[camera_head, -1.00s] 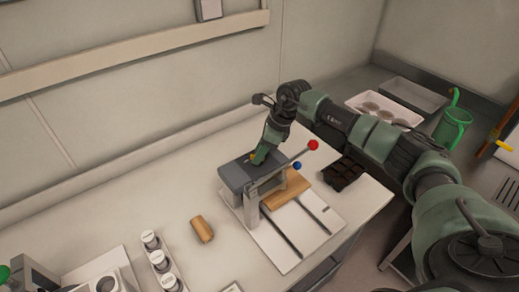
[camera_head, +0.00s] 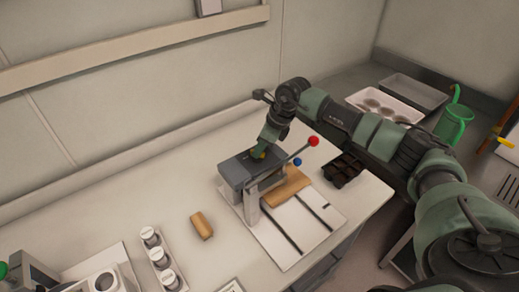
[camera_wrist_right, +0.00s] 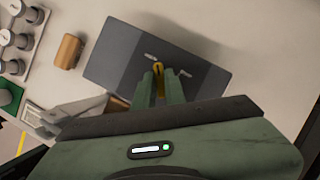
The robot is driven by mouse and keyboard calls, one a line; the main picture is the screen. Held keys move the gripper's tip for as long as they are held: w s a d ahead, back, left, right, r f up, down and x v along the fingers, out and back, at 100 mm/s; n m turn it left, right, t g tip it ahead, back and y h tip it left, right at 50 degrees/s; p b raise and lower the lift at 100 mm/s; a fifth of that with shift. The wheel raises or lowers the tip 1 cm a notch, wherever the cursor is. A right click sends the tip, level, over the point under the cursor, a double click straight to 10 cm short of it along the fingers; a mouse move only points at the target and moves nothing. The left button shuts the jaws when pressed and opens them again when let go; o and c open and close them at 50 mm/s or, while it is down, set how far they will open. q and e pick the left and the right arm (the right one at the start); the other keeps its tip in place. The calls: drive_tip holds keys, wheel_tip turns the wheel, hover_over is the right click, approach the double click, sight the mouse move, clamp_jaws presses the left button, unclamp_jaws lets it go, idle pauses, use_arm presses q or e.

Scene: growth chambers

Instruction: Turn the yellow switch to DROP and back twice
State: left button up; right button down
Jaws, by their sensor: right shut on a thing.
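The yellow switch (camera_wrist_right: 158,80) sits on top of a dark grey box (camera_wrist_right: 115,50), between two pale marks in the right wrist view. My right gripper (camera_wrist_right: 160,84) is shut on the yellow switch from above. In the head view my right gripper (camera_head: 259,153) reaches down onto the grey box (camera_head: 236,171), and a bit of yellow shows at its tips. The lettering by the switch is too small to read. My left gripper is not in view.
The box belongs to a device with a white slotted base (camera_head: 290,235), a red-knobbed lever (camera_head: 313,141) and a blue knob (camera_head: 297,162). A wooden block (camera_head: 202,225) and several white-capped bottles (camera_head: 160,258) stand left. A black tray (camera_head: 342,170) lies right.

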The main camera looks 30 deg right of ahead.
drive_tip(key=m+t+h+b, duration=0.1)
drive_tip(key=m+b, duration=0.1)
drive_tip(key=m, duration=0.1)
drive_tip(key=shift+a+m, duration=0.1)
drive_tip(key=shift+m, duration=0.2)
drive_tip(key=m+h+b, duration=0.1)
drive_tip(key=m, duration=0.1)
drive_tip(key=m+b, duration=0.2)
drive_tip(key=shift+a+f+m+h+b, duration=0.1)
drive_tip(key=shift+a+m+h+b, duration=0.05)
drive_tip(key=shift+m+h+b, duration=0.2)
drive_tip(key=m+h+b, duration=0.2)
drive_tip(key=m+b, duration=0.1)
drive_tip(key=m, duration=0.1)
drive_tip(key=shift+a+r+m+h+b, duration=0.1)
drive_tip(key=shift+m+h+b, duration=0.2)
drive_tip(key=shift+m+b, duration=0.45)
drive_tip(key=shift+a+r+m+h+b, duration=0.1)
drive_tip(key=shift+m+h+b, duration=0.25)
drive_tip(key=shift+m, duration=0.65)
drive_tip(key=shift+d+g, duration=0.1)
drive_tip(key=shift+g, duration=0.2)
drive_tip(key=shift+w+r, duration=0.1)
drive_tip(key=c, duration=1.5)
unclamp_jaws()
drive_tip(key=b+v, duration=0.1)
drive_tip(key=v, duration=0.6)
drive_tip(key=shift+r+b, duration=0.35)
